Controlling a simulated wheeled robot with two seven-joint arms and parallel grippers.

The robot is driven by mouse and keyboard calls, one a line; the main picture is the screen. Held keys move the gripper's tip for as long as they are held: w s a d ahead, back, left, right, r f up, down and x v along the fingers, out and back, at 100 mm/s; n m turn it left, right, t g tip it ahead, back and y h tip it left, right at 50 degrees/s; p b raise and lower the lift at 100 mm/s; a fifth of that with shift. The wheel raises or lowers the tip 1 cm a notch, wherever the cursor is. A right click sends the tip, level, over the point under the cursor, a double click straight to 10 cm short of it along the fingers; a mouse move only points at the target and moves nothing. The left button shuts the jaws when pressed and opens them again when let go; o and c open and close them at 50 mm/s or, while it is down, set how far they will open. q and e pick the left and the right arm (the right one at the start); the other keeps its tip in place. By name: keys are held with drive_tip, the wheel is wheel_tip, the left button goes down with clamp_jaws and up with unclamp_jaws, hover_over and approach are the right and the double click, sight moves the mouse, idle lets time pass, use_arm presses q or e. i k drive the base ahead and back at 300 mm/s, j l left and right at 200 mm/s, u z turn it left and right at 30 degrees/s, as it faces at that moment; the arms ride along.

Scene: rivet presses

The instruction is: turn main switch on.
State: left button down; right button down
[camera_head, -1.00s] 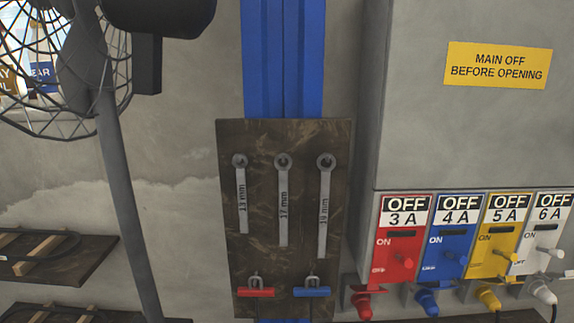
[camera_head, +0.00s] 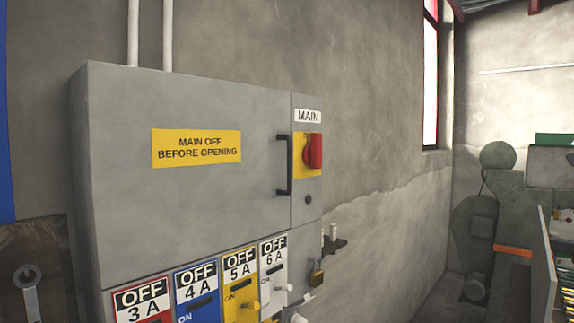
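The main switch (camera_head: 313,151) is a red rotary handle on a yellow plate, on the right strip of a grey electrical cabinet (camera_head: 200,215). A white label reading MAIN (camera_head: 308,116) is above it. The exact angle of the handle is hard to tell. Neither of my grippers is in view.
A black door handle (camera_head: 285,165) stands left of the switch. Below are OFF-labelled breaker units, including red 3 A (camera_head: 140,302) and blue 4 A (camera_head: 197,290). A padlock (camera_head: 317,275) hangs at the lower right. Green-grey machinery (camera_head: 490,220) stands at the far right.

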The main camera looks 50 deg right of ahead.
sight(311, 153)
drive_tip(key=z, duration=1.65)
